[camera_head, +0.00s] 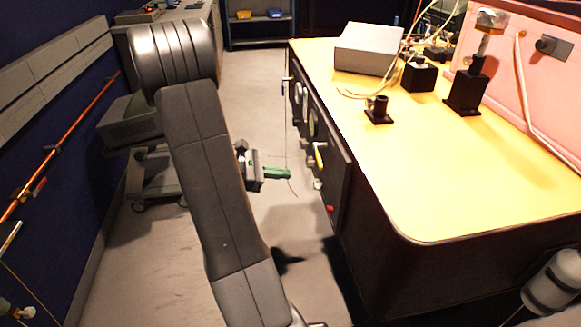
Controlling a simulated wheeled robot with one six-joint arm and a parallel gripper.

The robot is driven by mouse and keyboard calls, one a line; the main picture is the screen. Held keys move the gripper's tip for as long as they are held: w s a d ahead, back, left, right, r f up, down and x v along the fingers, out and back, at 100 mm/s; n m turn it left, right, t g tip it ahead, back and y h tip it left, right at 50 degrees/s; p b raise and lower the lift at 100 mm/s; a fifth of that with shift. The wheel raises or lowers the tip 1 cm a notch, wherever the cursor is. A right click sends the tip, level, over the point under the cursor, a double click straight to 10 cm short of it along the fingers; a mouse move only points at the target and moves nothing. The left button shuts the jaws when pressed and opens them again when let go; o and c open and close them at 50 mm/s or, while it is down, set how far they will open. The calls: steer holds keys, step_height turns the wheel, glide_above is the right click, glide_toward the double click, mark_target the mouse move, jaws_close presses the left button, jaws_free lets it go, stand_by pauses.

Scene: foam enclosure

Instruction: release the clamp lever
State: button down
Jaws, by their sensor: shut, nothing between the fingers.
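A small yellow-handled lever (319,157) sits on the dark front panel of the workbench, among round gauges and knobs. It looks like the clamp lever, but it is too small for me to tell its exact position. My gripper (284,173), with green fingers, is in front of this panel, to the left of the lever and slightly lower in the picture. The fingers are shut and empty, and they appear apart from the lever. The clamp itself cannot be made out.
The yellow-topped workbench (470,190) carries a grey box (368,48), black mounts and loose cables. A red knob (330,208) is low on its panel. A wheeled cart (150,175) stands at the left behind my arm. The grey floor between cart and bench is clear.

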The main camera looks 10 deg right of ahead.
mark_target(318, 163)
steer(key=b+x, duration=0.1)
steer(key=x, duration=0.8)
steer(key=shift+f, duration=0.1)
steer(key=shift+s+a+r, duration=0.1)
steer(key=shift+s+r, duration=0.1)
steer(key=shift+r, duration=0.85)
steer(key=shift+s+r, duration=0.15)
steer(key=shift+r, duration=0.9)
steer(key=shift+s+r+p, duration=0.15)
steer(key=shift+r+p, duration=0.8)
steer(key=shift+r, duration=0.15)
